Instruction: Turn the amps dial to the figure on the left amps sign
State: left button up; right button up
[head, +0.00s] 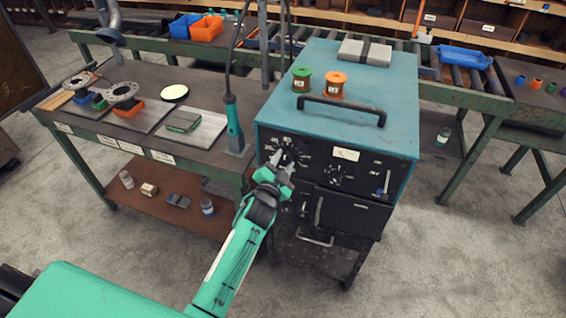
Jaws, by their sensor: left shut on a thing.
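A blue welding machine (400,75) with a black front panel stands in the middle. Its panel has a dial at the upper left (290,149) and a second dial with a pale scale (336,175) to the right. I cannot read which one is the amps dial. My left gripper (283,162) is shut on the left dial and hides most of its knob and scale. White signs sit along the bench's front edge, including a left one (64,128) and a right one (163,157); their figures are too small to read. My right gripper is not in view.
A green spool (301,79), an orange spool (335,84) and a handle (342,108) are on the machine's top. The panel has a white label (346,154) and a lever (386,182). A workbench (60,113) with plates and flanges adjoins on the left. Floor is clear at right.

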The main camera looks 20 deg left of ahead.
pick_arm(q)
jog(key=o, duration=1)
jog(key=shift+s, duration=0.1)
jog(key=shift+s+f, duration=0.15)
jog(key=shift+s, duration=0.2)
jog(key=s+b, duration=0.4)
jog(key=s, duration=0.9)
jog(key=shift+a, duration=0.2)
